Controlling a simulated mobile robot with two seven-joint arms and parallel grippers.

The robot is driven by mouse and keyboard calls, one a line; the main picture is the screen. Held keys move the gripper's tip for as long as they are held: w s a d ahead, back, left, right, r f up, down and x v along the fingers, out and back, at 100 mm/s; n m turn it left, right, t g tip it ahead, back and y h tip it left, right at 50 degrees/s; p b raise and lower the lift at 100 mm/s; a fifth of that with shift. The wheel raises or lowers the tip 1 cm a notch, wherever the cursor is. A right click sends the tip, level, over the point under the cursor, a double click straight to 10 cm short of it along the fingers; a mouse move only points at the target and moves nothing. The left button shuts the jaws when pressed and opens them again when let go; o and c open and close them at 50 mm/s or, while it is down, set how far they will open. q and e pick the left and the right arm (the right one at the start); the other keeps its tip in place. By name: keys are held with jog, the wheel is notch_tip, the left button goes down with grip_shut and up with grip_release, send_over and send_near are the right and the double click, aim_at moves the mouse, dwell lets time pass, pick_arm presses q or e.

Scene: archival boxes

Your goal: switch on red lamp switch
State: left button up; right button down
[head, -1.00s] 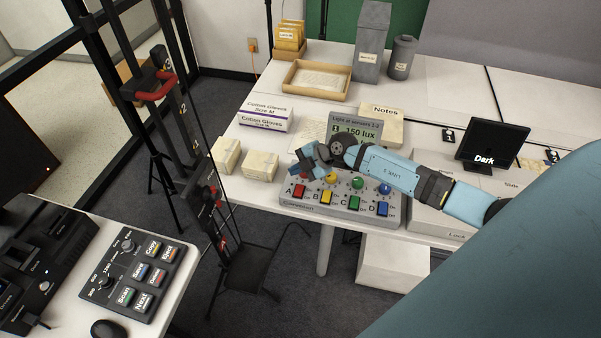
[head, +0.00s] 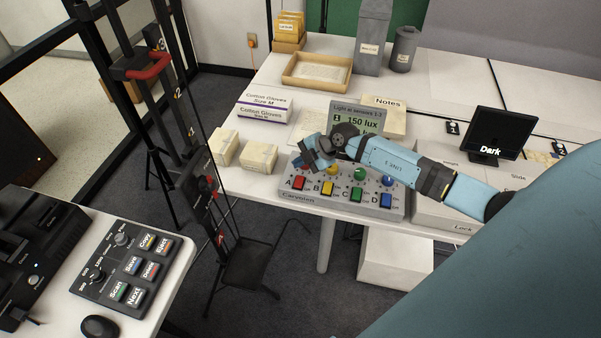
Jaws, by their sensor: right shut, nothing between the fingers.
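The grey control box (head: 290,197) on the white table carries a row of coloured switches. The red switch (head: 299,183), marked A, is at the left end. To its right are the yellow switch (head: 327,188), green switch (head: 356,194) and blue switch (head: 386,200). Yellow, green and blue round lamps (head: 388,180) show behind them; the spot behind the red switch is covered by my gripper. My right gripper (head: 313,163) is shut and empty, just behind and above the red switch; I cannot tell whether it touches the box. My left gripper is out of view.
A display (head: 355,117) reading 150 lux stands behind the box. A dark screen (head: 496,133) reads Dark at right. A black stand (head: 250,262) is on the floor in front.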

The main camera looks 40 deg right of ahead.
aim_at(301, 180)
notch_tip(301, 180, down, 4)
jog(key=b, duration=0.3)
jog(key=shift+w+d+r, duration=0.15)
jog(key=shift+r, duration=0.1)
jog(key=shift+d+f+b, duration=0.1)
jog(key=shift+f+b, duration=0.2)
jog(key=shift+f, duration=0.4)
jog(key=shift+w+f, duration=0.1)
jog(key=shift+f, duration=0.1)
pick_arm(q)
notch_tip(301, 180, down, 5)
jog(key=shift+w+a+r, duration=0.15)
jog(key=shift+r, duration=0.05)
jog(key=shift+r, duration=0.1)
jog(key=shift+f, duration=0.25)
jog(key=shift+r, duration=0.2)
pick_arm(e)
jog(key=shift+f, duration=0.25)
